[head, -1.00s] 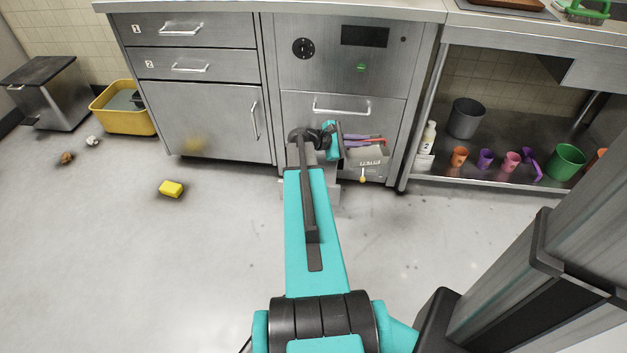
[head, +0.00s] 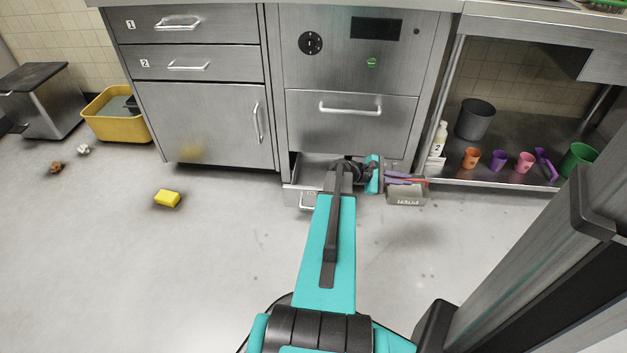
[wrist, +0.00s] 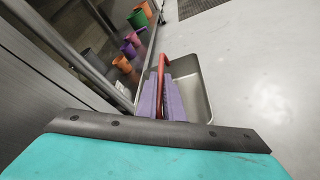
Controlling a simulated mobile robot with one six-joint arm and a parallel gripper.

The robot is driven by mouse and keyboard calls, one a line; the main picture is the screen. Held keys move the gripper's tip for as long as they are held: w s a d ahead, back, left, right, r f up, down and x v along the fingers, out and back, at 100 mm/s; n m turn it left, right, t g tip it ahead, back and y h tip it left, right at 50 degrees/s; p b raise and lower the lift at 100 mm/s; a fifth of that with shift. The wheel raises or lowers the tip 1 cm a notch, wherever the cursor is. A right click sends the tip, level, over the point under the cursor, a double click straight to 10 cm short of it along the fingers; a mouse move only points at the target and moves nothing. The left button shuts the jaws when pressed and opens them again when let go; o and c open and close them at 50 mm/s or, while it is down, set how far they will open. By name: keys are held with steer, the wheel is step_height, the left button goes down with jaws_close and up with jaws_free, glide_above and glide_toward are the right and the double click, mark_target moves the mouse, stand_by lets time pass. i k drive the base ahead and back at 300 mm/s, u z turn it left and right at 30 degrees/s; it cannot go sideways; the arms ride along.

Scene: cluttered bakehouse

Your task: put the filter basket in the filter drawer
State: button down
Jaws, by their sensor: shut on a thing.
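The filter basket (head: 406,197) is a grey metal box with a label on its front and a red bar handle. In the wrist view the basket (wrist: 203,99) looks open and empty in the part I see. My gripper (head: 402,180) has purple fingers, which in the wrist view (wrist: 163,90) are shut on the red handle. The basket hangs above the floor, right of the filter drawer. The filter drawer (head: 294,198) stands pulled out low on the steel machine, and my arm hides part of its inside.
A closed, larger front with a bar handle (head: 350,109) is above the drawer. A low shelf (head: 490,177) at right holds cups, a bottle (head: 439,140) and a grey bin (head: 474,119). A yellow sponge (head: 167,198) lies on the otherwise mostly clear floor at left.

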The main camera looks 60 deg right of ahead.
mark_target(319, 184)
steer(key=i, duration=1.3)
